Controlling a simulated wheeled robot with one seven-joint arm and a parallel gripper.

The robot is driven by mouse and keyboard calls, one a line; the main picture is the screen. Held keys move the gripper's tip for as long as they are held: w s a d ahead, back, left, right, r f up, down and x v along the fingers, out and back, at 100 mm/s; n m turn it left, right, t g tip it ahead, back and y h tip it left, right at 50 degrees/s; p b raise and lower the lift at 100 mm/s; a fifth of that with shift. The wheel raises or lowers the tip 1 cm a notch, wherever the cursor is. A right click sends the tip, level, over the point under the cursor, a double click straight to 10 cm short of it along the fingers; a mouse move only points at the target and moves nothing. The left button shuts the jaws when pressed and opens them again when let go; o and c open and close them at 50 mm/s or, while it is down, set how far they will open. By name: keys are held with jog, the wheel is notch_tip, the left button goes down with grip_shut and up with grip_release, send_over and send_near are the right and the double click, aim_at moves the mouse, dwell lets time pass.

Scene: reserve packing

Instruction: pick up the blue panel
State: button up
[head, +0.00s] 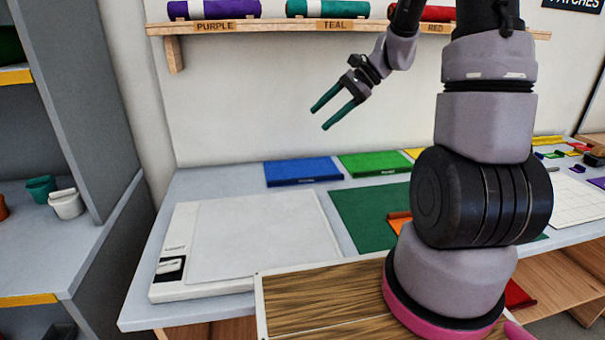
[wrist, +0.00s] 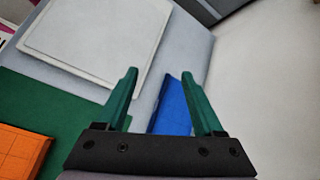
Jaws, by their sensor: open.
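The blue panel (head: 303,171) lies flat on the grey table near the wall, left of a green panel. My gripper (head: 318,119) is open and empty, in the air above the table, with its green fingers pointing down and to the left. In the wrist view the blue panel (wrist: 173,106) shows beyond and between the two fingers of my gripper (wrist: 160,74), nearer the right finger. The right finger and the gripper body hide part of it. The fingers do not touch it.
A green panel (head: 374,163) lies close to the right of the blue one. A white flat device (head: 260,237) fills the table's left part, and a dark green mat (head: 362,218) lies beside it. A shelf with rolls (head: 290,27) hangs on the wall above.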

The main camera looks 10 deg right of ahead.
jog(key=w+d+f+m+t+y, duration=0.15)
jog(key=w+f+m, duration=0.35)
jog(key=f, duration=0.5)
jog(key=m+t+y, duration=0.2)
jog(key=m, duration=0.2)
send_near(297, 179)
jog(key=shift+w+a+f+m, duration=0.15)
jog(key=shift+w+a+f, duration=0.2)
jog(key=shift+a, duration=0.2)
jog(key=shift+w+a+f+m, duration=0.2)
jog(key=shift+a+f, duration=0.2)
jog(key=shift+a, duration=0.2)
jog(key=shift+t, duration=0.25)
jog(key=shift+x, duration=2.85)
jog(key=shift+a+r, duration=0.1)
jog(key=shift+r, duration=0.05)
grip_shut()
